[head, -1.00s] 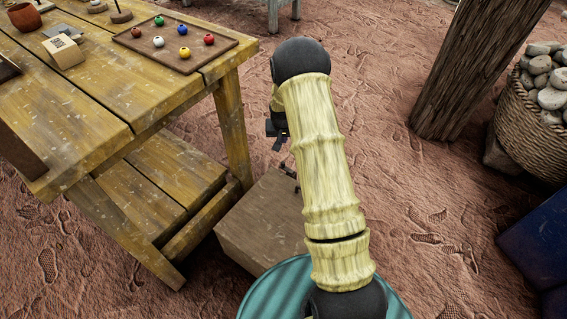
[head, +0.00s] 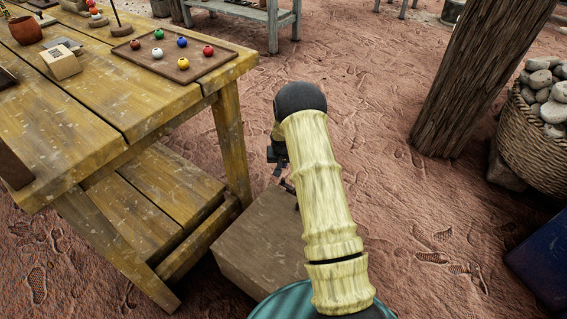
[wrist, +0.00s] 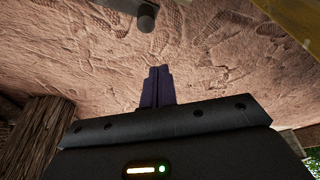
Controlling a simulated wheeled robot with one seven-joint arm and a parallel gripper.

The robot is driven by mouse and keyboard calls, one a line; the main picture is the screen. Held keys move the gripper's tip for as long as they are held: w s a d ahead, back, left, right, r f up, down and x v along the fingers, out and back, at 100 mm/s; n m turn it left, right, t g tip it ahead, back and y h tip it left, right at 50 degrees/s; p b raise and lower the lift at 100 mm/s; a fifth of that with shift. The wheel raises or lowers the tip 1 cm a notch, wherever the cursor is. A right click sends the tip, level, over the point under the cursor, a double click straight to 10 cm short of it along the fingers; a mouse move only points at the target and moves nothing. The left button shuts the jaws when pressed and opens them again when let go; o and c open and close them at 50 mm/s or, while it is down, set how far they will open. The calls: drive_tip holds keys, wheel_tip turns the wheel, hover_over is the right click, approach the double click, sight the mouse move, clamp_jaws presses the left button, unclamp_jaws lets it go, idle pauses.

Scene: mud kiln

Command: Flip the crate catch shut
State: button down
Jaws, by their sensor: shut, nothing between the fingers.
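The crate (head: 257,246) is a plain brown box on the ground beside the table, partly covered by my arm. A small dark piece (head: 288,187) shows at its far edge and looks like the catch; its position is too small to tell. My gripper (head: 279,170) is just above and left of that piece in the head view; whether they touch is unclear. In the wrist view its fingers (wrist: 157,75) are shut together with nothing between them. A dark grey bar with a round end (wrist: 146,18) shows ahead of the fingertips, apart from them in the picture.
The wooden table (head: 75,105) stands left of the crate, its leg (head: 228,140) close by. A tray (head: 190,72) of coloured balls lies on it. A thick post (head: 465,90) and a basket of stones (head: 535,135) stand to the right. Bare ground lies beyond the crate.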

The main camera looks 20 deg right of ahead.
sight(287, 184)
drive_tip(key=s, duration=0.1)
drive_tip(key=s+a+b, duration=0.1)
drive_tip(key=s+f+b, duration=0.1)
drive_tip(key=shift+s+a, duration=0.15)
drive_tip(key=shift+s, duration=0.05)
drive_tip(key=shift+p, duration=0.4)
idle(0.3)
drive_tip(key=shift+a+n, duration=0.3)
drive_tip(key=shift+d, duration=0.1)
drive_tip(key=shift+p, duration=0.3)
